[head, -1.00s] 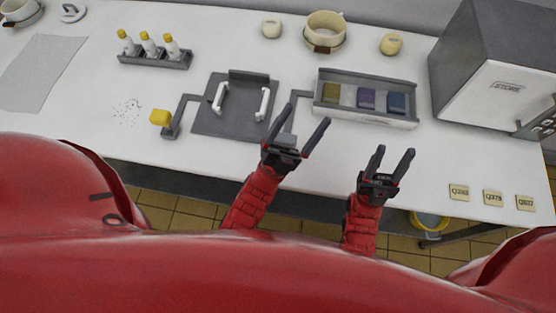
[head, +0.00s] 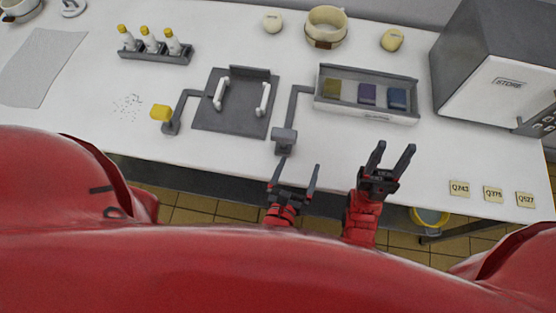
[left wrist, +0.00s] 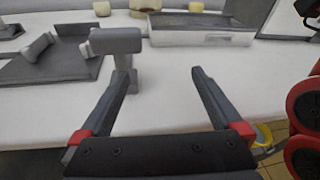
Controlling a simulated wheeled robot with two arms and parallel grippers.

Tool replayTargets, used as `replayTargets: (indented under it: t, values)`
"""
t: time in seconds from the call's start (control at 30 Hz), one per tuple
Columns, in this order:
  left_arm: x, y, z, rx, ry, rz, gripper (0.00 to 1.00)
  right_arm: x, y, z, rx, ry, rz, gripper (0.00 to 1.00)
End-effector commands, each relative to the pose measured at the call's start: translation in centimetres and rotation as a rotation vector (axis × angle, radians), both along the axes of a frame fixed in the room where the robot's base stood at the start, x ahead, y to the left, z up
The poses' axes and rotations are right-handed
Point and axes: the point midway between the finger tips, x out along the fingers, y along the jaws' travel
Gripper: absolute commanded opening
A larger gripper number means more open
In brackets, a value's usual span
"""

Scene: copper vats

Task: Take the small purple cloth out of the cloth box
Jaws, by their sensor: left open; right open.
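The cloth box (head: 366,115) is a long grey tray at the back right of the counter. It holds an olive cloth (head: 331,88), a small purple cloth (head: 367,94) in the middle and a blue cloth (head: 397,99) at the right. My left gripper (head: 295,162) is open and empty at the counter's front edge, well short of the box. My right gripper (head: 390,149) is open and empty below the box, apart from it. In the left wrist view the box (left wrist: 200,38) shows at the back; its contents cannot be made out there.
A grey post with a block (head: 285,137) stands between my left gripper and the box. A dark plate with white handles (head: 233,104) lies left of it. A grey cabinet (head: 490,65) stands right of the box. Several label tiles (head: 492,194) lie front right.

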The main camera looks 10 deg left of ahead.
Motion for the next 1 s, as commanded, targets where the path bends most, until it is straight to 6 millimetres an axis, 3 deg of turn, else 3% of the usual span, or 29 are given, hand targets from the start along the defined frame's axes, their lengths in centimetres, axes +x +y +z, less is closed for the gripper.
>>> replayTargets:
  t: [0.13,0.3,0.57,1.0]
  values:
    - [-0.4,3.2,1.9,0.087,-0.052,0.075,1.0,0.0,0.0,0.0,0.0,0.0,0.0,0.5]
    - [-0.4,5.1,3.0,0.128,-0.078,0.123,1.0,0.0,0.0,0.0,0.0,0.0,0.0,0.5]
    - [0.7,5.3,3.0,0.131,-0.082,0.136,1.0,0.0,0.0,0.0,0.0,0.0,0.0,0.5]
    - [4.6,5.5,2.4,0.132,-0.081,0.137,1.0,0.0,0.0,0.0,0.0,0.0,0.0,0.5]
